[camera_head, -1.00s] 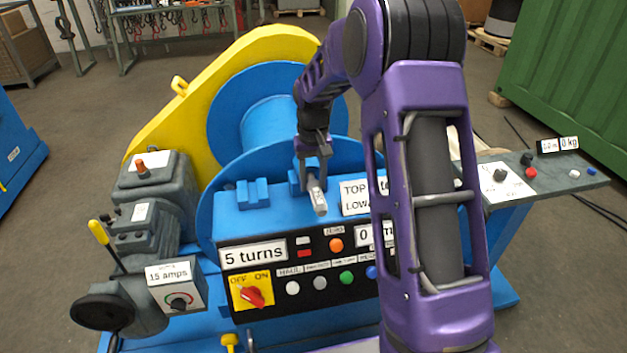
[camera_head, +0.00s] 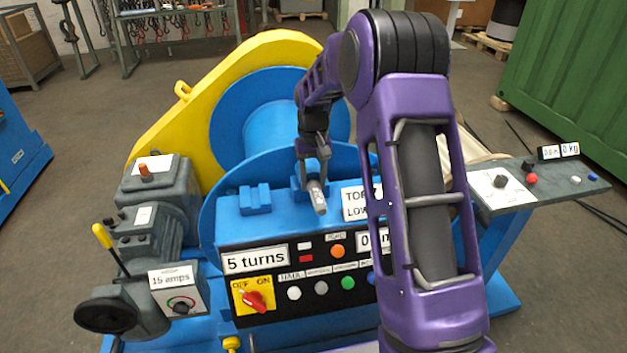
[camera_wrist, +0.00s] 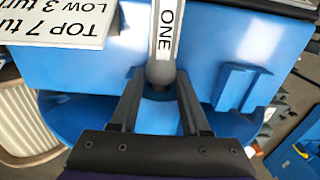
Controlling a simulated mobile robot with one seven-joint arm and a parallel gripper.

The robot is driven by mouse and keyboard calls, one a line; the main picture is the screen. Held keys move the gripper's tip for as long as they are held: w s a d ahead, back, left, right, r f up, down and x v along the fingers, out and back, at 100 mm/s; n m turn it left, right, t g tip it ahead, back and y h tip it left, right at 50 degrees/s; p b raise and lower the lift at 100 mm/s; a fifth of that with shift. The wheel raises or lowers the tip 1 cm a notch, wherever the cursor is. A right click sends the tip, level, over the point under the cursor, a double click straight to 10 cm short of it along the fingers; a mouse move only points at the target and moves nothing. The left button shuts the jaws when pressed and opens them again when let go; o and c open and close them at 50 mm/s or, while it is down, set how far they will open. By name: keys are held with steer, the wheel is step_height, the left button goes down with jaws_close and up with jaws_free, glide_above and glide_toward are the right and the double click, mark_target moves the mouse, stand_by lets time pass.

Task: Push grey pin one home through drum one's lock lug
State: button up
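Grey pin one (camera_head: 318,197), a light grey bar marked "ONE", shows at the tip of my gripper (camera_head: 315,175) in the head view. In the wrist view the pin (camera_wrist: 165,35) runs up to the top edge, and its dark rounded end lies between the fingertips of my gripper (camera_wrist: 160,75). The fingers appear closed on that end. A blue lug (camera_head: 299,183) stands right behind the fingers on the blue housing, partly hidden by them. Whether the pin is in the lug's hole cannot be seen. Drum one (camera_head: 270,128) is blue, behind the housing.
A second, slotted blue lug (camera_head: 255,198) stands to the left, with no pin in it; it also shows in the wrist view (camera_wrist: 236,88). The control panel (camera_head: 320,262) with buttons is below. A white sign (camera_head: 356,203) stands close right of the pin.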

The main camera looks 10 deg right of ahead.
mark_target(313, 179)
steer(key=o, duration=0.5)
steer(key=shift+r, duration=0.1)
step_height(313, 179, up, 17)
steer(key=shift+r+p, duration=0.15)
steer(key=shift+p, duration=0.75)
